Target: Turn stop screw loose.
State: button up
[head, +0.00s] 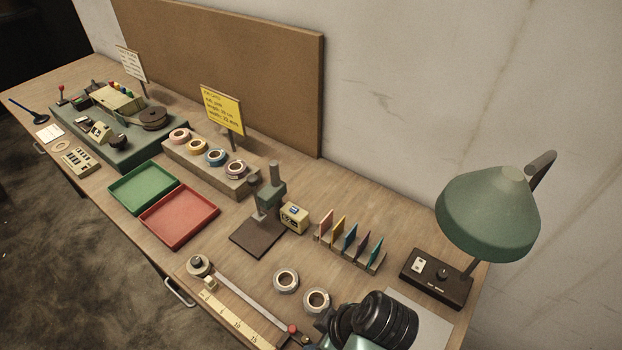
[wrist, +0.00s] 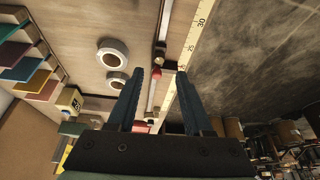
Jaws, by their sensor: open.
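The stop screw appears as a small red knob (head: 292,328) by a dark block at the near right end of the metal rail (head: 247,303). In the wrist view the red knob (wrist: 156,73) shows between the fingertips, beside the dark brown block (wrist: 160,54). My gripper (wrist: 162,72) is open with its two dark fingers pointing toward the rail. No contact with the knob is visible, and I cannot tell the remaining distance in depth. In the head view my arm's dark wrist hides most of the gripper at the bottom edge.
A ruler (head: 232,318) runs along the rail. Two tape rolls (head: 286,280) (head: 316,301) lie close behind it. A clock (head: 294,217), a card rack (head: 372,260) and a lamp (head: 490,215) stand further back. Red (head: 180,217) and green (head: 143,187) trays lie to the left.

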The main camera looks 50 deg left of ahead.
aim_at(306, 340)
jog(key=x, duration=0.6)
jog(key=shift+c, duration=0.3)
grip_shut()
